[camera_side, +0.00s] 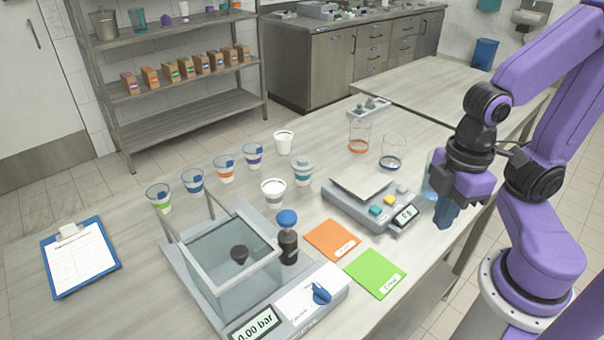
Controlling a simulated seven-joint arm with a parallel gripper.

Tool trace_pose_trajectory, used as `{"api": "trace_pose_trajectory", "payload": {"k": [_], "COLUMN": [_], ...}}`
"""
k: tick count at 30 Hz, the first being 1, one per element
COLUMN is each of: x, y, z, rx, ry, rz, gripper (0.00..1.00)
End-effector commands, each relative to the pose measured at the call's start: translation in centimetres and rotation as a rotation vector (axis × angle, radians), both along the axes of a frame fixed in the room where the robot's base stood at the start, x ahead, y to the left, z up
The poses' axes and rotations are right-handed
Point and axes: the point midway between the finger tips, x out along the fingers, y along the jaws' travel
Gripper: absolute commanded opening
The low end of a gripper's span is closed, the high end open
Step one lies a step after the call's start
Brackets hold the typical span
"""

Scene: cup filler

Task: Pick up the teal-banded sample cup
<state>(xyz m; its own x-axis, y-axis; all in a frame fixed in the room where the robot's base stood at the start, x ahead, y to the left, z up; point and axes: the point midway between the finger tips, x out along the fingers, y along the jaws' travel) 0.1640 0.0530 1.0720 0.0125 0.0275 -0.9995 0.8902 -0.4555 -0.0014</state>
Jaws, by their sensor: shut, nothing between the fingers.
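The teal-banded sample cup (303,178) stands upright on the table near its middle, with a grey lid-like top. It is just right of a white cup (273,191). My gripper (446,216) is shut and empty, pointing down at the right side of the table, well to the right of the teal-banded cup and beside the scale. Nothing hides the teal-banded cup from this view.
A row of cups with green (160,204), blue (194,187), orange (225,172) and purple bands (254,162) stands to the left. A scale (365,205) lies between the cup and my gripper. A glass chamber device (235,265) and two beakers (359,140) are nearby.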

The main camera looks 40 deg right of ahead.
Motion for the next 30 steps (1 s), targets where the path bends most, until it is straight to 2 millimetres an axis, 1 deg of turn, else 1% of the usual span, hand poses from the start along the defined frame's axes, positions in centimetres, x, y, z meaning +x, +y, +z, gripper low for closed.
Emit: {"api": "trace_pose_trajectory", "payload": {"k": [6, 7, 8, 9, 11, 12, 14, 15, 16, 25, 26, 28, 29, 30], "x": [0.0, 0.0, 0.0, 0.0, 0.0, 0.0, 0.0, 0.0, 0.0, 0.3, 0.5, 1.7, 2.5, 3.7], "y": [0.0, 0.0, 0.0, 0.0, 0.0, 0.0, 0.0, 0.0, 0.0, 0.0, 0.0, 0.0, -0.1, -0.1], "z": [0.0, 0.0, 0.0, 0.0, 0.0, 0.0, 0.0, 0.0, 0.0, 0.0, -0.1, -0.3, -0.4, -0.5], "rx": [0.0, 0.0, 0.0, 0.0, 0.0, 0.0, 0.0, 0.0, 0.0, -0.008, -0.017, -0.055, -0.08, -0.12], "ry": [0.0, 0.0, 0.0, 0.0, 0.0, 0.0, 0.0, 0.0, 0.0, -0.005, -0.01, -0.031, -0.043, -0.064], "rz": [0.0, 0.0, 0.0, 0.0, 0.0, 0.0, 0.0, 0.0, 0.0, 0.005, 0.011, 0.037, 0.054, 0.083], "gripper": [0.0, 0.07, 0.16, 0.29, 0.49, 0.62, 0.81, 0.94, 0.96, 0.96, 0.96, 0.96, 0.96, 0.96]}}
